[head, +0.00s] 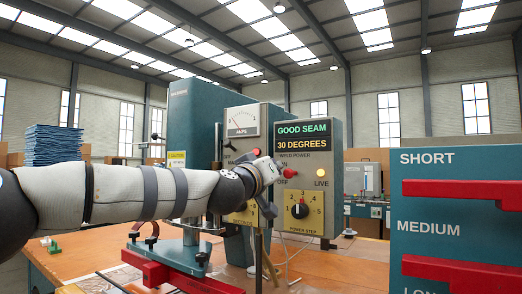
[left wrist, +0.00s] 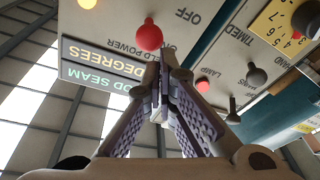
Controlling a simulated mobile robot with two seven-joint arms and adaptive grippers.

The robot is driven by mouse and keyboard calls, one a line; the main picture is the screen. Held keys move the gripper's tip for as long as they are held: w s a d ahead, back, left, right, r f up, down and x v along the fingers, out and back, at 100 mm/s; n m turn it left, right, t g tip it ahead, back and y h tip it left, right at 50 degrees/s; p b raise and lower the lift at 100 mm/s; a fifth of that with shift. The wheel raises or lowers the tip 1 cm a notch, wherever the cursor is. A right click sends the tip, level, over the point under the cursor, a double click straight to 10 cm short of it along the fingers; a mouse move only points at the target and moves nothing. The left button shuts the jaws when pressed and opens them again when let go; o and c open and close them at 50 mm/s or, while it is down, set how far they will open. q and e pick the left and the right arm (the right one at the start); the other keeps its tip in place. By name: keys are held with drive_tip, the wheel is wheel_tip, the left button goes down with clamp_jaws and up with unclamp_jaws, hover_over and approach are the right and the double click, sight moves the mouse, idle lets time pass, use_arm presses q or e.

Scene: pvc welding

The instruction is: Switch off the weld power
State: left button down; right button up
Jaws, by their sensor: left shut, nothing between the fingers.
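The welder's control panel (head: 335,150) shows a red-knobbed weld power switch (head: 290,173) beside the ON and OFF labels. The yellow LIVE lamp (head: 321,172) beside it is lit. My left gripper (head: 272,188) is at the panel front, just left of the switch. In the left wrist view, which looks upside down, the gripper (left wrist: 160,72) is shut and empty. The red switch knob (left wrist: 149,36) shows just past its fingertips; whether they touch is unclear. The fingers hide part of the ON label. Which setting the switch is in I cannot tell. My right gripper is out of view.
Below the switch is a yellow power step dial (head: 299,210). The left wrist view shows a red button (left wrist: 203,85) and a dark knob (left wrist: 257,75) close by. A board with red bars (head: 450,215) stands at right. A red clamp base (head: 180,275) is below my arm.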

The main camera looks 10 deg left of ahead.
use_arm(q)
drive_tip(key=shift+d+f, duration=0.2)
drive_tip(key=shift+f, duration=0.4)
drive_tip(key=shift+d+f, duration=0.15)
drive_tip(key=shift+f, duration=0.4)
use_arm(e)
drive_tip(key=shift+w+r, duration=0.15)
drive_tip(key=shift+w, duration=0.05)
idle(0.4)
use_arm(q)
wheel_tip(320, 180, up, 5)
drive_tip(key=s+a+p, duration=0.2)
drive_tip(key=p, duration=0.1)
drive_tip(key=s+a+f, duration=0.1)
drive_tip(key=s+f, duration=0.5)
drive_tip(key=f, duration=0.1)
drive_tip(key=shift+s+a, duration=0.2)
drive_tip(key=shift+s, duration=0.1)
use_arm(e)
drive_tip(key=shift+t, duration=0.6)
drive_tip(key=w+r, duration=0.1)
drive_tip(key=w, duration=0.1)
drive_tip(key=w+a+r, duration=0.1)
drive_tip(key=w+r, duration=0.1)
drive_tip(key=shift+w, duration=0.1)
